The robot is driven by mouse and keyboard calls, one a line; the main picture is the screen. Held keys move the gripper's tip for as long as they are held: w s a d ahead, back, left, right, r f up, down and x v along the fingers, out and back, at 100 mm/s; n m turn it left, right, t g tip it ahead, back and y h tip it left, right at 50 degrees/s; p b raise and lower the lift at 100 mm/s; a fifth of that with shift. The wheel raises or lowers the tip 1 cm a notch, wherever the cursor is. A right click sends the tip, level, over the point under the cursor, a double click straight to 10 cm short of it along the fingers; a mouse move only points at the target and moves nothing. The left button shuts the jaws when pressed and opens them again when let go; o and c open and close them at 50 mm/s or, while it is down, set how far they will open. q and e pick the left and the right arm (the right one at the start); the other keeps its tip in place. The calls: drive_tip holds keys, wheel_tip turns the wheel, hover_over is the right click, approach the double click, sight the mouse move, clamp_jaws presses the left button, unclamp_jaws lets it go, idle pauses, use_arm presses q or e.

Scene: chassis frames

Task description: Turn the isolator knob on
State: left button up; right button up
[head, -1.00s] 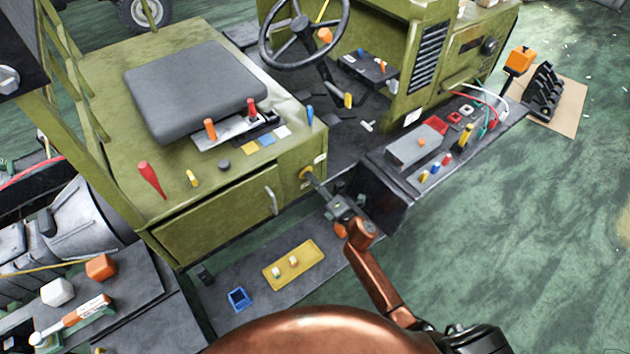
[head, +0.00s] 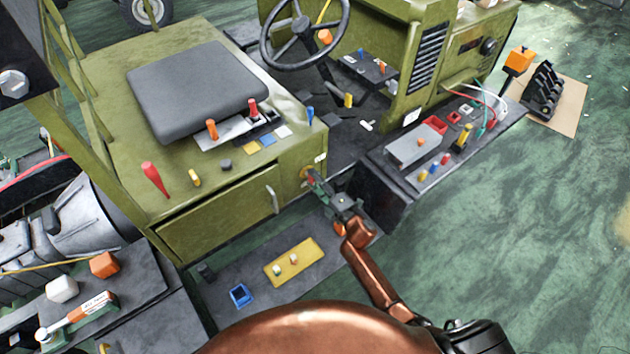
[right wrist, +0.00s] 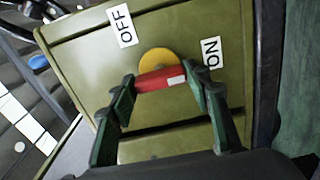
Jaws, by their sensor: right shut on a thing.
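The isolator knob is a red bar with a white mark on one end, set on a yellow disc on the green cabinet's side. It shows in the right wrist view (right wrist: 158,80), with its white end towards the right, by the ON label (right wrist: 212,52). The OFF label (right wrist: 122,25) is above and left of it. My right gripper (right wrist: 160,88) is shut on the knob, one finger at each end of the bar. In the head view my right gripper (head: 315,182) meets the cabinet's right face at the yellow disc (head: 306,172). My left gripper is not in view.
The green cabinet (head: 215,222) carries a grey seat and several coloured levers. A dark box with a grey switch panel (head: 412,150) stands close to the right of my right gripper. A low shelf with a yellow plate (head: 290,262) lies below.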

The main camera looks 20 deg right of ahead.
drive_tip(key=o, duration=1.1)
drive_tip(key=shift+o, duration=0.2)
drive_tip(key=v, duration=1.2)
